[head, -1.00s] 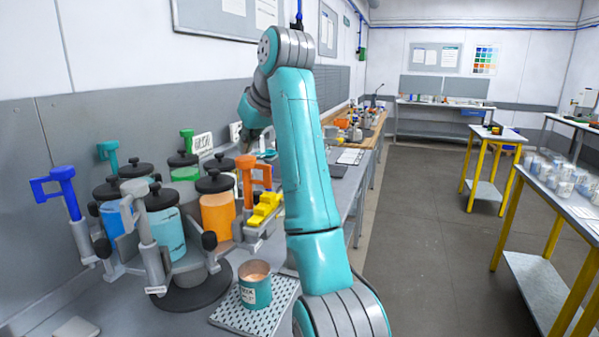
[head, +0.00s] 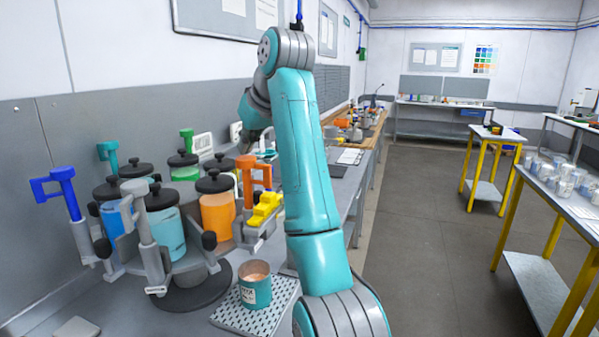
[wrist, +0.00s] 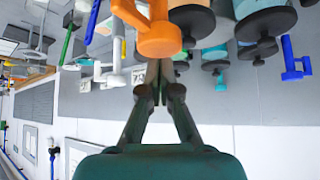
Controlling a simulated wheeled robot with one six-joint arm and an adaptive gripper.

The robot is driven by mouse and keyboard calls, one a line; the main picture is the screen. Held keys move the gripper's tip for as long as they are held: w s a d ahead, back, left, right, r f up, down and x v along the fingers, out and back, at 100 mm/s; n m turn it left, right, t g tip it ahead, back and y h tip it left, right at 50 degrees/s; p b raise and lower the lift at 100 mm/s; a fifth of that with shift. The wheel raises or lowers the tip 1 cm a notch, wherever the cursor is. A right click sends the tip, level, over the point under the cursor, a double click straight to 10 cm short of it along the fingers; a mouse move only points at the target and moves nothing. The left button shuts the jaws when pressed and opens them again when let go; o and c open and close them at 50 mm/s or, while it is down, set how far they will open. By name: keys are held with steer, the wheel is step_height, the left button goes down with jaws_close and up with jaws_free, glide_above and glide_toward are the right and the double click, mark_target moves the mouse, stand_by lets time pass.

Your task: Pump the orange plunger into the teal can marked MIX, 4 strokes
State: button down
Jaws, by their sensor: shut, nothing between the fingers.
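The orange plunger (head: 253,172) stands upright at the near right of the paint carousel, beside the orange-filled jar. In the wrist view its orange handle (wrist: 158,38) is large, just in front of my fingertips. My gripper (wrist: 153,78) is shut and empty, its fingertips close to the handle; I cannot tell whether they touch it. In the head view my arm hides most of the gripper. The teal can (head: 255,291) stands upright on the perforated tray (head: 232,318), with pale orange-pink contents and a partly readable label.
The carousel holds several lidded jars, including an orange jar (head: 217,215) and a teal jar (head: 167,234). Blue (head: 62,190), grey (head: 141,208) and green (head: 187,139) plungers stand around it. A yellow part (head: 264,208) sits beside the orange plunger. The wall is close behind.

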steer(key=shift+f, duration=1.15)
steer(key=shift+r, duration=1.6)
steer(key=shift+f, duration=0.15)
steer(key=shift+f, duration=1.4)
steer(key=shift+r, duration=1.55)
steer(key=shift+f, duration=0.1)
